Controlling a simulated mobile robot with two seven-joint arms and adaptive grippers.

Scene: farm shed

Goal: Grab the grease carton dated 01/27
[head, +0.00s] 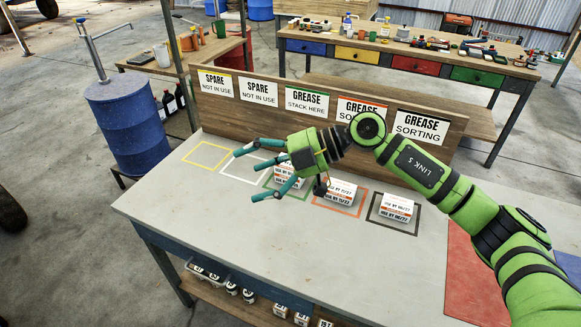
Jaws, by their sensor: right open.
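Three white and orange grease cartons sit on the grey table. One carton (289,171) is in the green square, partly hidden behind my right gripper. Another carton (340,191) is in the orange square, and a third carton (397,208) is in the black square. Their printed use-by dates are too small to read surely, so I cannot tell which is 01/27. My right gripper (248,174) is open and empty above the table, its fingers pointing left over the white and green squares. My left gripper is out of view.
A backboard (330,128) with "SPARE" and "GREASE" signs stands behind the squares. The yellow square (205,155) is empty. A red mat (475,275) lies at the right. More cartons (280,310) and bottles stand below the table. A blue drum (130,125) stands left.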

